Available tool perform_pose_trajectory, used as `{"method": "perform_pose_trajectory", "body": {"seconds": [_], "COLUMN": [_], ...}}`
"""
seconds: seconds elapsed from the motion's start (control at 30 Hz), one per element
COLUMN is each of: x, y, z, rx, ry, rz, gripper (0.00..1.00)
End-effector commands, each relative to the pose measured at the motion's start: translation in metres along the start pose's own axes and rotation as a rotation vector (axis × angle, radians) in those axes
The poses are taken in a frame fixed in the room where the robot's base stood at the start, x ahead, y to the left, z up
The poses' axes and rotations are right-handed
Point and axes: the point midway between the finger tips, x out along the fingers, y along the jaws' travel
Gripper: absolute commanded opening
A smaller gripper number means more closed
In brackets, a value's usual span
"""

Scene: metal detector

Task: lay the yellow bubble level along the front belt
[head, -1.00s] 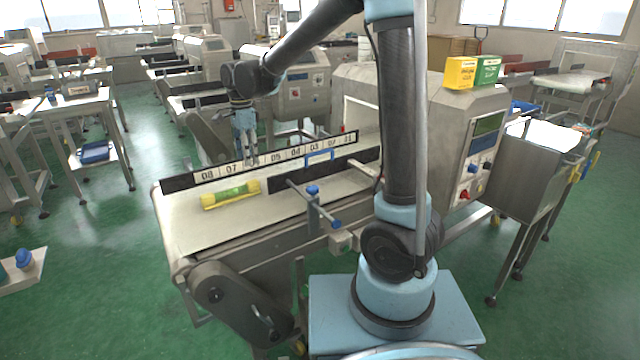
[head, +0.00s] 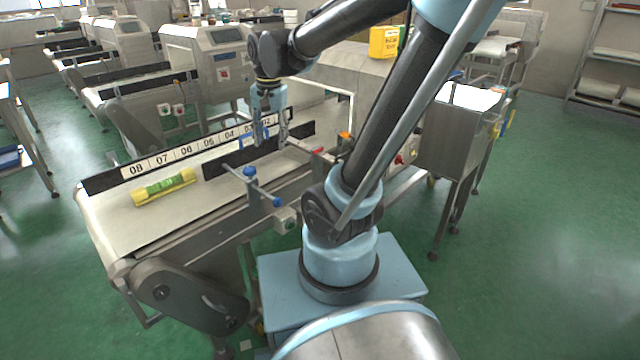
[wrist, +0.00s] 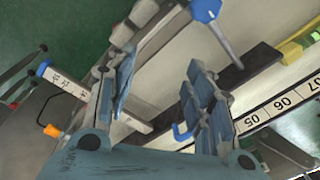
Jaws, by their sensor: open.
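The yellow bubble level (head: 163,187) with a green vial lies flat on the front belt (head: 130,228), near its left end. Its length runs roughly parallel to the numbered strip behind it. One yellow end of it shows at the right edge of the wrist view (wrist: 293,50). My gripper (head: 270,142) is open and empty, pointing down over the right part of the belt line, well to the right of the level. Its spread fingers also show in the wrist view (wrist: 160,68).
A dark-edged numbered strip (head: 183,152) runs along the belt's back. A dark guide bar (head: 225,163) and a blue-knobbed rod (head: 262,187) stand right of the level. A yellow box (head: 385,42) sits on the machine.

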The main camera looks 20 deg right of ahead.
Motion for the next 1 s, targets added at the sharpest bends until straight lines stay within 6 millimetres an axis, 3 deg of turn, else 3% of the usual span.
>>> {"method": "perform_pose_trajectory", "body": {"seconds": [0.03, 0.2, 0.5, 0.7, 1.0], "x": [0.003, 0.015, 0.048, 0.069, 0.077], "y": [0.018, 0.065, 0.133, 0.159, 0.167], "z": [0.004, 0.02, 0.054, 0.071, 0.077], "rx": [-0.025, -0.138, -0.337, -0.436, -0.477], "ry": [0.007, 0.03, 0.074, 0.095, 0.103], "rz": [-0.002, -0.006, 0.001, 0.011, 0.016], "gripper": [0.48, 0.48, 0.48, 0.48, 0.48]}}
